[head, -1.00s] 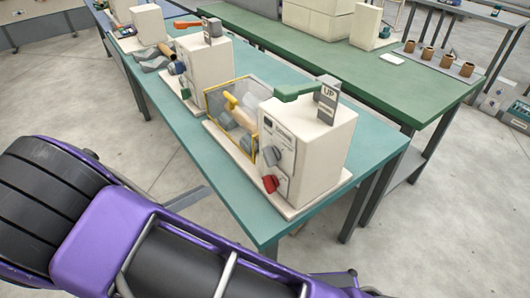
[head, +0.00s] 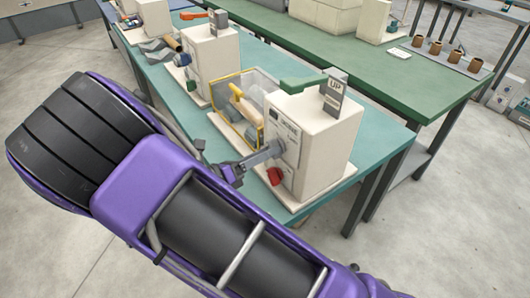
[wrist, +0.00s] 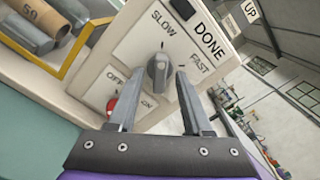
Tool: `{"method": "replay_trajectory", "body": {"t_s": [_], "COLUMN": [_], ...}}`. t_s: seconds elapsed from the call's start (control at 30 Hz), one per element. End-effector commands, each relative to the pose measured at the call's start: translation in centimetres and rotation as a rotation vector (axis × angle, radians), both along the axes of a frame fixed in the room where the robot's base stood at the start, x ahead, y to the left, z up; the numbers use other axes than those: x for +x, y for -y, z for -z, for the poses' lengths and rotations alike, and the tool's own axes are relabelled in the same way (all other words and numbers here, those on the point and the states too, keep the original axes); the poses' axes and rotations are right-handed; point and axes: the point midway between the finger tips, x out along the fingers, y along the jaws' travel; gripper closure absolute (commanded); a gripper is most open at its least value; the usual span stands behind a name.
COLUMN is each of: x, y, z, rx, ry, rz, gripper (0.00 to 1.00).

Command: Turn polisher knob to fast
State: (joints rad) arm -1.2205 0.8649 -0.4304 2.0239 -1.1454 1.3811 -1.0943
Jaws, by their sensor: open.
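The grey speed knob (wrist: 158,72) is on the white front panel of the machine (head: 315,135), with SLOW and FAST printed beside it. My gripper (wrist: 159,74) is open, with one finger on each side of the knob. I cannot tell whether either finger touches it. In the head view my gripper (head: 262,156) reaches the panel from the left and partly covers the knob. A red knob (wrist: 111,105) by OFF and ON is below left, partly behind a finger; it also shows in the head view (head: 275,176).
A yellow-framed clear guard (head: 240,108) stands left of the panel. A green lever (head: 303,81) and an UP sign (head: 334,92) are on top of the machine. More machines (head: 212,58) stand farther along the teal table (head: 377,137). A green table (head: 400,88) is behind.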

Motion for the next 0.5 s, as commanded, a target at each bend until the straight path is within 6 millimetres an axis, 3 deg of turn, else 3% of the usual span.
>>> {"method": "replay_trajectory", "body": {"t_s": [0.27,0.5], "x": [0.10,0.08], "y": [0.14,0.11], "z": [0.01,0.01], "rx": [-0.001,-0.001], "ry": [0.000,0.000], "rz": [-0.001,-0.001], "gripper": [0.50,0.91]}}
